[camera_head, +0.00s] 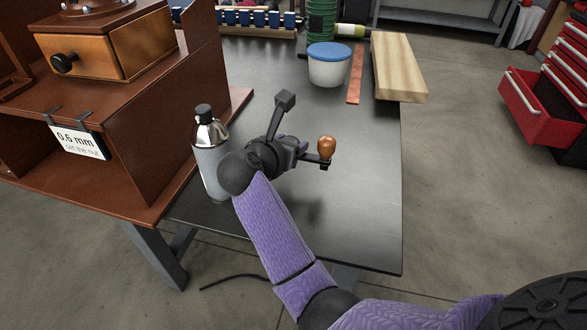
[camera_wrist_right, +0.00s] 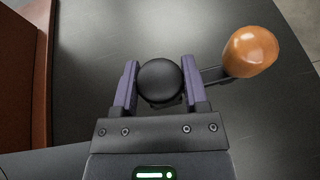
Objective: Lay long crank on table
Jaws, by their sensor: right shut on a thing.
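The long crank has an orange-brown wooden knob (camera_head: 327,147) on a dark arm (camera_head: 316,160). In the right wrist view its round black end (camera_wrist_right: 160,81) sits between the two purple fingers of my right gripper (camera_wrist_right: 161,88), and its knob (camera_wrist_right: 250,52) sticks out to the right. My right gripper (camera_head: 303,150) is shut on the crank over the dark table (camera_head: 350,200). A shadow shows on the table below; I cannot tell the exact height. My left gripper is not in view.
A grey bottle (camera_head: 210,165) stands left of my right wrist, close to the brown wooden cabinet (camera_head: 150,150). A white tub with a blue lid (camera_head: 329,67), a copper strip (camera_head: 355,85) and a wooden plank (camera_head: 398,65) are farther back. The table's front right is clear.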

